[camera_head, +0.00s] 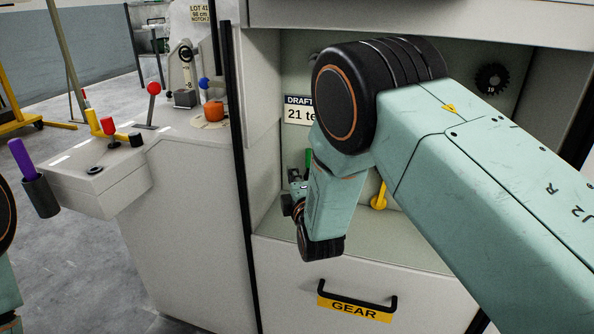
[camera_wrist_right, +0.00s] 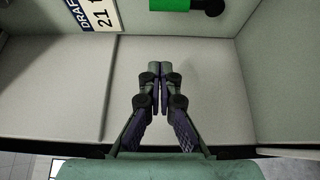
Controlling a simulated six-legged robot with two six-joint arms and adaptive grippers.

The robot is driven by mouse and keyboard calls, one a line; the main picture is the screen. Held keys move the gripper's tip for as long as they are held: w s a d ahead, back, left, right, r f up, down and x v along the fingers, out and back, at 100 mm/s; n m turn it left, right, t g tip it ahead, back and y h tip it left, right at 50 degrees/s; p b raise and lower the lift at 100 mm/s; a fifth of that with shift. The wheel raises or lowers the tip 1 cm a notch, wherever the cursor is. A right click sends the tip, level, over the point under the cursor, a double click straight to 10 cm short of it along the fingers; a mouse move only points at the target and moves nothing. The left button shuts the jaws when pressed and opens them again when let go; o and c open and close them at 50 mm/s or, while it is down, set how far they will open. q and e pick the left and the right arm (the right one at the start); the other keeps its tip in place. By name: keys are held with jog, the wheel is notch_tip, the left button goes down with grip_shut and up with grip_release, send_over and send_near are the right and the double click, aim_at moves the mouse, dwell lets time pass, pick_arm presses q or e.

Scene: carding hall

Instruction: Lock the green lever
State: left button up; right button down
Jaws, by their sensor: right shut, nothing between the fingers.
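The green lever shows as a small green piece (camera_head: 309,157) inside the machine's recess in the head view, mostly hidden behind my right arm. In the wrist view a green cylinder (camera_wrist_right: 170,4) with a black end lies at the top edge, cut off by the frame. My right gripper (camera_wrist_right: 154,72) is shut with nothing between its fingers, and they point toward the recess's pale surface below the green cylinder, apart from it. In the head view the right gripper (camera_head: 297,190) is small and dark, partly hidden by its wrist. My left gripper is out of view.
A DRAFT label (camera_head: 297,110) is on the recess's back wall. A yellow knob (camera_head: 379,200) and a black gear (camera_head: 492,79) are in the recess. A GEAR drawer handle (camera_head: 356,307) is below. Red, yellow and blue levers stand on the bench at left.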

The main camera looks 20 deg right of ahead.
jog(key=shift+w+d+b, duration=0.6)
jog(key=shift+w+d, duration=0.1)
jog(key=shift+w, duration=0.5)
jog(key=shift+w+d+b, duration=0.65)
jog(key=shift+w+d, duration=0.1)
jog(key=shift+w, duration=0.45)
jog(key=shift+w+d+b, duration=0.6)
jog(key=shift+w+d, duration=0.1)
jog(key=shift+w, duration=0.5)
